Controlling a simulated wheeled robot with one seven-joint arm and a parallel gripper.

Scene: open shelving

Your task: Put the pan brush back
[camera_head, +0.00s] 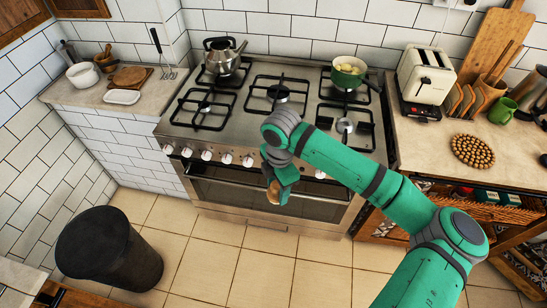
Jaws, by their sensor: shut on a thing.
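My green arm reaches in from the lower right, and my gripper (280,184) hangs in front of the oven door, below the stove's front edge. It is shut on the pan brush (273,192), of which only a small tan, rounded part shows. The gripper hides the rest of the brush. The brush is held in the air, above the tiled floor.
The stove (225,125) carries a kettle (222,57) and a green pot (347,72). The left counter holds a utensil stand (162,55), white dish (122,97) and bowl (82,75). The right counter holds a toaster (427,73), green mug (502,111) and beaded trivet (473,150). A dark bin (108,250) stands lower left.

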